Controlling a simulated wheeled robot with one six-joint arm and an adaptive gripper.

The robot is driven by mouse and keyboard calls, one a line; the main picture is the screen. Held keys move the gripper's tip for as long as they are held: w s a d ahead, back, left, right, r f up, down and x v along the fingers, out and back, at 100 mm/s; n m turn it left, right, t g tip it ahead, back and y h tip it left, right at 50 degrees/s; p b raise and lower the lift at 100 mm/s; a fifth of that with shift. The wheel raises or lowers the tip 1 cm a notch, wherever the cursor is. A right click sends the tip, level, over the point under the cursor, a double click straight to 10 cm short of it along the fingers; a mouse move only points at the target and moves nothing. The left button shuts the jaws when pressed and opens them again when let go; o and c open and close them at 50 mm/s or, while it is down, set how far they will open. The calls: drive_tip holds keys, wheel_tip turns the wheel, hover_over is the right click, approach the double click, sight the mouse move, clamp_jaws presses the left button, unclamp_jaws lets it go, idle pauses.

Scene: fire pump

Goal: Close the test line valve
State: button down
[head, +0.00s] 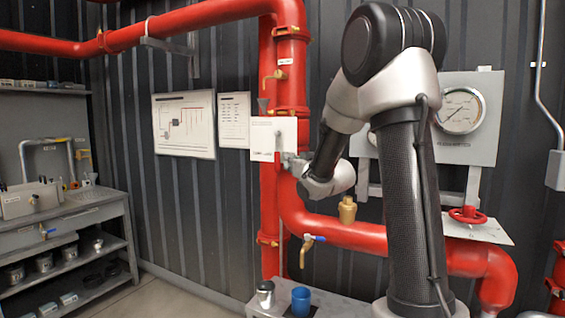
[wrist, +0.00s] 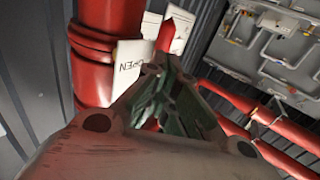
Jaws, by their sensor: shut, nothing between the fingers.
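In the wrist view my gripper's dark green fingers (wrist: 168,95) are together with nothing held. A white plate marked OPEN (wrist: 127,68) is just beyond them, and a red piece (wrist: 165,36) shows past the fingertips.
A red handwheel (head: 468,215) and a gauge panel (head: 470,135) are at the right. A workbench (head: 80,215) stands at the left.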

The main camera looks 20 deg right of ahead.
sight(279, 159)
drive_tip(key=w, duration=0.5)
drive_tip(key=shift+w+a, duration=0.1)
drive_tip(key=shift+a, duration=0.05)
drive_tip(key=shift+w, duration=0.1)
